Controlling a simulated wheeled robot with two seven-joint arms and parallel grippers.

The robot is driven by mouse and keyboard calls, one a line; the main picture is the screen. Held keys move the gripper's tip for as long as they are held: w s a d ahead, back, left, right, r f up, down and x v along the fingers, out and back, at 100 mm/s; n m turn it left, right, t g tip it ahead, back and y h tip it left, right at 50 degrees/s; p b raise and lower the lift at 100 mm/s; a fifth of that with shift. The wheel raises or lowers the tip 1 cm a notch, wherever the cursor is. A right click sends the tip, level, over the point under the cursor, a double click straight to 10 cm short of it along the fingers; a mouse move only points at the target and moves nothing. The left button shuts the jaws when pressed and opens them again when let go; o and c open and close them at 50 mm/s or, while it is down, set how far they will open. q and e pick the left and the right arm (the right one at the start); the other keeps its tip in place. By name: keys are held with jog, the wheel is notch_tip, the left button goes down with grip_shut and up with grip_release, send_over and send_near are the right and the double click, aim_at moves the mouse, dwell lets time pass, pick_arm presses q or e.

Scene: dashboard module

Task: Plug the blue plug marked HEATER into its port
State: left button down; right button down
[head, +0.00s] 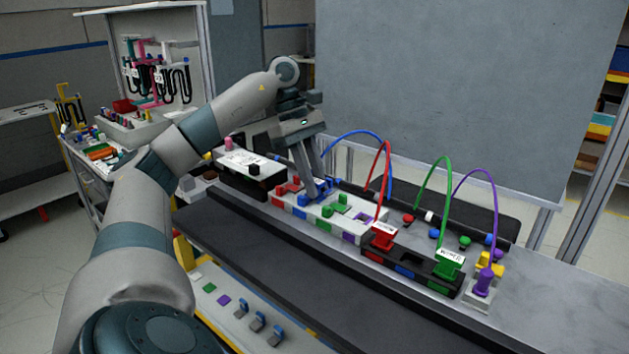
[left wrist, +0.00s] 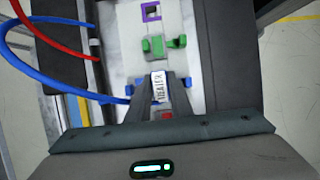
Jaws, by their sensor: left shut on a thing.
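My left gripper (head: 314,190) reaches down over the white port block (head: 350,229) and is shut on the blue HEATER plug. The plug's white label (left wrist: 158,84) shows between the fingers (left wrist: 158,105) in the left wrist view. In the head view the plug is mostly hidden by the fingers. Blue parts (head: 303,200) show at the fingertips, near the blue square (head: 302,213) on the block's front edge. I cannot tell whether the plug is seated in the port. A blue cable (head: 350,134) arcs away behind the gripper. My right gripper is not in view.
Green parts (head: 341,200) and red parts (head: 288,188) stand on the block beside the gripper. A black holder (head: 410,262) to the right carries red (head: 382,238) and green (head: 449,263) plugs. A purple plug (head: 484,281) stands beyond, with arched cables above.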

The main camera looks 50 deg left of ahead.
pick_arm(q)
jog(key=c, duration=1.5)
grip_release()
jog(key=shift+f, duration=0.1)
jog(key=shift+a+r, duration=0.15)
jog(key=shift+r, duration=0.3)
jog(key=p+v, duration=0.1)
jog(key=v, duration=0.4)
jog(key=shift+p, duration=0.3)
jog(key=shift+p+v, duration=4.6)
jog(key=shift+v, duration=1.3)
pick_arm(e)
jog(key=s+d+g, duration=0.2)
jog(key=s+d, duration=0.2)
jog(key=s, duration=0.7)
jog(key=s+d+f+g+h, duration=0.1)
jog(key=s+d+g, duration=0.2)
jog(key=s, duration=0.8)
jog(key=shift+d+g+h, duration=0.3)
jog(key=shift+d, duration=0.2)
pick_arm(q)
jog(key=shift+s+a+f, duration=0.1)
jog(key=shift+c, duration=0.3)
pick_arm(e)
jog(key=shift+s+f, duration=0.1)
